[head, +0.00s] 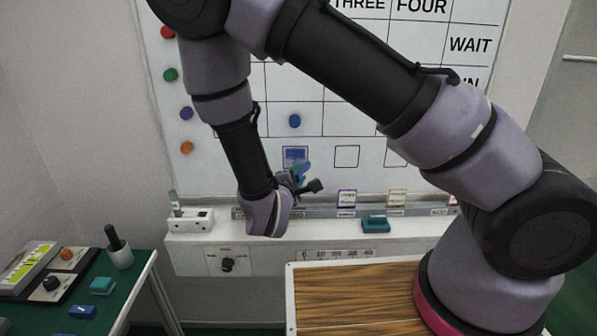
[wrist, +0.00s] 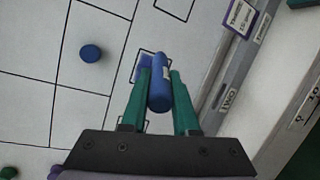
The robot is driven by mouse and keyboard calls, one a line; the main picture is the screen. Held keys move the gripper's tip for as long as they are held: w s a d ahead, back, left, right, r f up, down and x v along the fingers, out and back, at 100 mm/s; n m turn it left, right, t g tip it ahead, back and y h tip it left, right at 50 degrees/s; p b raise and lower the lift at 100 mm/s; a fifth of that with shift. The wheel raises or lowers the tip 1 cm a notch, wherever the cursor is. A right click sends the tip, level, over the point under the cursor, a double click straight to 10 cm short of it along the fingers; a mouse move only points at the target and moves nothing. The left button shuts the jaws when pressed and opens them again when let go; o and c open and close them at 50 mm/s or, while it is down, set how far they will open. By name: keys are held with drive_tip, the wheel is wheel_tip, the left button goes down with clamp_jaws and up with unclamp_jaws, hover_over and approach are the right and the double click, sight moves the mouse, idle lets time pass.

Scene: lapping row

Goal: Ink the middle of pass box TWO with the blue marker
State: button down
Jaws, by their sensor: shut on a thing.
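My gripper (wrist: 160,95) is shut on the blue marker (wrist: 159,90), which stands between its two green fingers. In the head view my gripper (head: 301,176) is at the lower part of the whiteboard. Pass box TWO (wrist: 146,54) is a small black outlined square, in line with the ledge label TWO (wrist: 229,97). A blue patch (wrist: 143,68) covers much of it, and in the head view the patch (head: 295,154) looks dark blue. The marker's far end lies over this box's right side. I cannot tell if the tip touches the board.
A blue magnet (head: 295,121) is above. The ledge below holds cards, a green block (head: 376,224) and a white holder (head: 190,220). A green side table (head: 118,288) at left carries several items; a wooden top (head: 350,290) is in front.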

sight(298, 181)
drive_tip(key=shift+s, duration=1.5)
